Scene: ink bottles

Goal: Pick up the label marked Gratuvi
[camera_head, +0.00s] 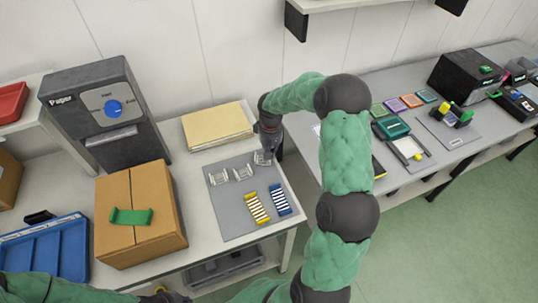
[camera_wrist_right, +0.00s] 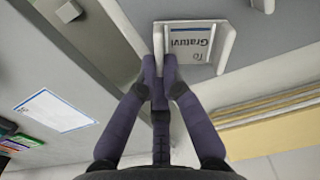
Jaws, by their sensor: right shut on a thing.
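The label marked Gratuvi (camera_wrist_right: 188,42) is a grey plate with dark lettering in a white holder, seen upside down in the right wrist view. My right gripper (camera_wrist_right: 160,72) is shut on the holder's near edge. In the head view the right gripper (camera_head: 267,144) is at the mat's upper right, with the whitish label (camera_head: 262,158) just below it. I cannot tell whether the label is clear of the grey mat (camera_head: 228,217). Two similar white holders (camera_head: 218,177) (camera_head: 243,172) stand to its left. My left gripper (camera_head: 165,294) shows only partly at the bottom edge.
A yellow rack (camera_head: 256,208) and a blue rack (camera_head: 280,200) lie on the mat. A yellowish paper stack (camera_head: 216,125) is behind. A cardboard box (camera_head: 140,220) with a green holder (camera_head: 131,216) stands left, beside a blue tray (camera_head: 45,256). Another table (camera_head: 400,170) is right.

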